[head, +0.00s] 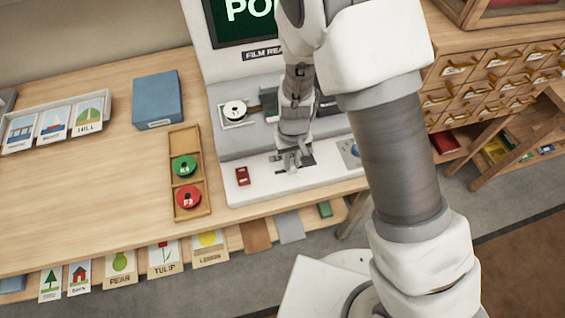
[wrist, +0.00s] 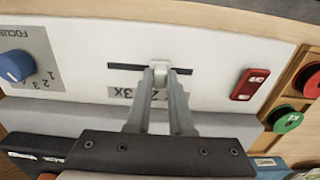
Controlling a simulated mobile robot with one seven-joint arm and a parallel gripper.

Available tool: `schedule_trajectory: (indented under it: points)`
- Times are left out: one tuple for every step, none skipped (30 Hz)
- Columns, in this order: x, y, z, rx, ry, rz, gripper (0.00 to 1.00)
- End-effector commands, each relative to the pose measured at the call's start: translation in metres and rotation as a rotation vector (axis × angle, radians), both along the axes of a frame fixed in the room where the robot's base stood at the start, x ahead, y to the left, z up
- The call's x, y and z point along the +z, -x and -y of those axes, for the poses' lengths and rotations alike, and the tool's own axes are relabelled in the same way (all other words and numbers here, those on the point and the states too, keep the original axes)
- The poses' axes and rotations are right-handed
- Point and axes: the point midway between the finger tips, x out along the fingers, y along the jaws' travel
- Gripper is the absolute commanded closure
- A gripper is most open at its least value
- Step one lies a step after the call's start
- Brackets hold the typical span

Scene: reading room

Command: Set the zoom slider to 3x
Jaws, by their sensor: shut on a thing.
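The zoom slider is a pale knob (wrist: 160,72) in a dark slot (wrist: 122,67) on the film reader's white front panel. In the wrist view the knob stands a little right of the slot's middle. My gripper (wrist: 161,78) is shut on the knob. A grey label with a "3X" marking (wrist: 121,92) lies below the slot, partly hidden by my fingers. In the head view my gripper (head: 292,163) is down at the slot, and my fingers hide most of the slider. The reader's screen (head: 238,18) shows large letters, cut off by my arm.
A red switch (wrist: 249,84) sits right of the slot, and a blue focus knob (wrist: 15,66) sits left in the wrist view. A wooden tray (head: 184,147) with green and red reels stands beside the reader. A blue box (head: 157,98) stands on the table.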

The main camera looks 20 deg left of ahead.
Motion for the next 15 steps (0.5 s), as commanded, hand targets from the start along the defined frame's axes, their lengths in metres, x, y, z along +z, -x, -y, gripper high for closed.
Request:
schedule_trajectory:
  points:
    - [-0.002, -0.008, 0.01, -0.008, -0.002, 0.003, 1.0]
    - [-0.002, -0.011, 0.014, -0.008, -0.002, 0.003, 1.0]
    - [-0.001, -0.015, 0.02, -0.007, -0.004, 0.004, 1.0]
    - [-0.001, -0.018, 0.025, -0.007, -0.003, 0.004, 1.0]
    - [-0.001, -0.021, 0.029, -0.007, -0.002, 0.003, 1.0]
    - [-0.001, -0.024, 0.034, -0.007, -0.002, 0.003, 1.0]
    - [-0.001, -0.026, 0.037, -0.006, -0.002, 0.003, 1.0]
    - [-0.001, -0.028, 0.04, -0.005, -0.002, 0.003, 1.0]
    - [-0.001, -0.03, 0.043, -0.004, -0.002, 0.003, 1.0]
    - [0.0, -0.031, 0.045, -0.003, -0.002, 0.003, 1.0]
    - [0.0, -0.032, 0.046, -0.003, -0.002, 0.003, 1.0]
    - [0.0, -0.032, 0.047, -0.002, -0.001, 0.004, 1.0]
    - [0.0, -0.033, 0.048, -0.002, -0.001, 0.004, 1.0]
    - [0.001, -0.033, 0.048, -0.002, -0.001, 0.004, 1.0]
    - [0.001, -0.033, 0.049, -0.002, -0.001, 0.004, 1.0]
